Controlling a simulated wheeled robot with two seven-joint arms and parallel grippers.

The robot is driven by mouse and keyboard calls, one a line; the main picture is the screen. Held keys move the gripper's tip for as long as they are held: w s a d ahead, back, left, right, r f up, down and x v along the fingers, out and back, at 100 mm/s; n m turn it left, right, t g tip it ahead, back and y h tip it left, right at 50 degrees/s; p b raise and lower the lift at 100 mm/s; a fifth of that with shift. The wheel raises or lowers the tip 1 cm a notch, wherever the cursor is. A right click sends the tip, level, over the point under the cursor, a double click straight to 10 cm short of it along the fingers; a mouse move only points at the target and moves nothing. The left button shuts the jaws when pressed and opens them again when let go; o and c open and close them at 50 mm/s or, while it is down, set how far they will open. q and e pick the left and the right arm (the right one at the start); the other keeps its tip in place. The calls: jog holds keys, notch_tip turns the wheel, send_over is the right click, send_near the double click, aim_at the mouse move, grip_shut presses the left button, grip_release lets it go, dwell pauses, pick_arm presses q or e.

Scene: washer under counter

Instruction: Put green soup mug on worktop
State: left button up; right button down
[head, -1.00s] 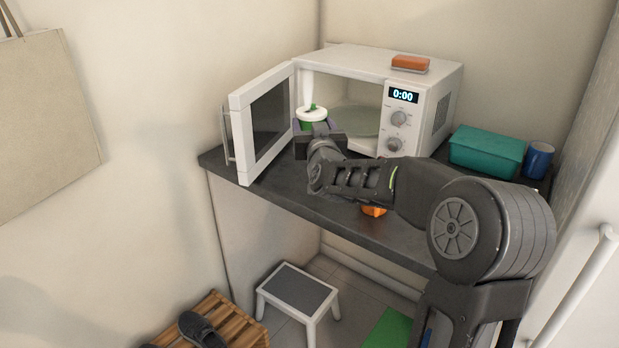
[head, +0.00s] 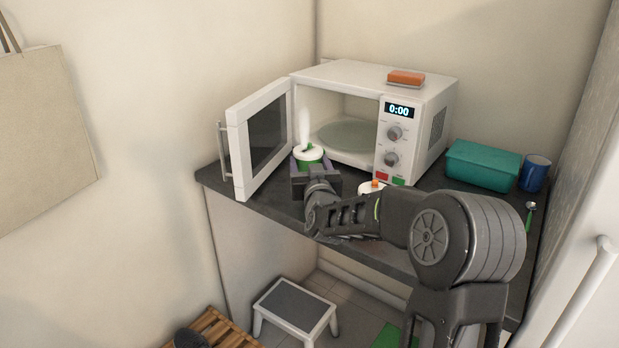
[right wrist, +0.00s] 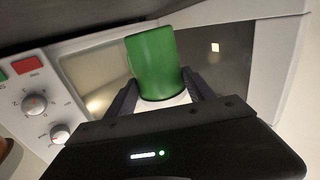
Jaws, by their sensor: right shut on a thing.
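My right gripper (head: 312,170) is shut on the mug. In the right wrist view the mug's green body (right wrist: 155,62) sits between the two dark fingers (right wrist: 160,92). The worktop (head: 270,200) is dark and lies below the mug. The gripper hides the mug's lower part in the head view, so I cannot tell whether it touches the worktop. My left gripper is not in view.
The microwave door (head: 262,140) stands open to the left. An orange sponge (head: 406,77) lies on the microwave. A teal box (head: 483,165), a blue cup (head: 535,172) and a green-handled spoon (head: 530,214) are at the right. A white item with an orange top (head: 373,185) is partly behind my arm.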

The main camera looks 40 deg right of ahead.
jog(key=shift+f, duration=1.85)
jog(key=shift+f+b, duration=0.1)
jog(key=shift+b, duration=0.2)
jog(key=shift+c, duration=1.8)
grip_release()
jog(key=shift+s+p, duration=0.1)
jog(key=shift+p, duration=0.2)
jog(key=b+v, duration=0.1)
jog(key=v, duration=1.1)
